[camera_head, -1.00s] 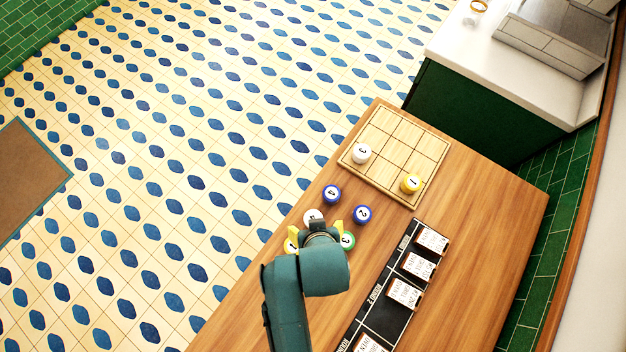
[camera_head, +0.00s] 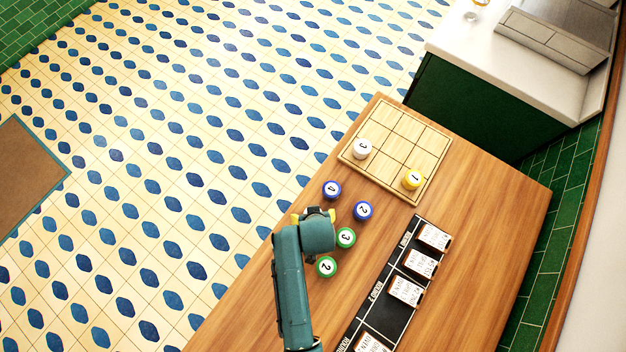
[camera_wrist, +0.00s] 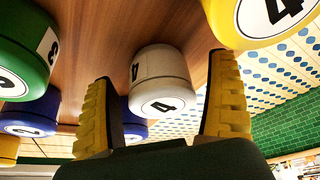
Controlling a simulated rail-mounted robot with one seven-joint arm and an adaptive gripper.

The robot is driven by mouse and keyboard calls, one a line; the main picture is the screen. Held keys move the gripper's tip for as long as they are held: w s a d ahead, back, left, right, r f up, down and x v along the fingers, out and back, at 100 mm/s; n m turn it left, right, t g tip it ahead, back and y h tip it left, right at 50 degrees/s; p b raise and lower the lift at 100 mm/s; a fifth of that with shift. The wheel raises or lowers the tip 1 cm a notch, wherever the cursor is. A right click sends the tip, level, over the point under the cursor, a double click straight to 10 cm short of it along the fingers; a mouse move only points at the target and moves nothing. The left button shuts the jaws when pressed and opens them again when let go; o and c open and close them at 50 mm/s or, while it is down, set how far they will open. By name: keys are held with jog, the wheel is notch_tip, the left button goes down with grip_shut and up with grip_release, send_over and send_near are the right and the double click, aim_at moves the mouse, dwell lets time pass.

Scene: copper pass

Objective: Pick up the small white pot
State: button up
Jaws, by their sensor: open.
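A small white pot (camera_wrist: 158,72) marked 4 stands on the wooden table in the wrist view, between the yellow fingers of my gripper (camera_wrist: 161,85). The fingers are open on either side of it; I cannot tell whether they touch it. In the head view my gripper (camera_head: 314,214) is over the table's left edge and hides this pot. A second white pot (camera_head: 362,149), marked 3, stands on the gridded wooden board (camera_head: 425,130).
Close by are blue pots (camera_head: 331,190) and (camera_head: 363,210) and green pots (camera_head: 346,238) and (camera_head: 326,267). A yellow pot (camera_wrist: 255,18) marked 4 is near the right finger. A black strip (camera_head: 385,318) holds white cards. Another yellow pot (camera_head: 412,180) is on the board.

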jog(key=c, duration=1.3)
jog(key=shift+c, duration=0.2)
notch_tip(320, 180, up, 10)
jog(key=shift+f+p, duration=0.1)
jog(key=shift+p, duration=0.4)
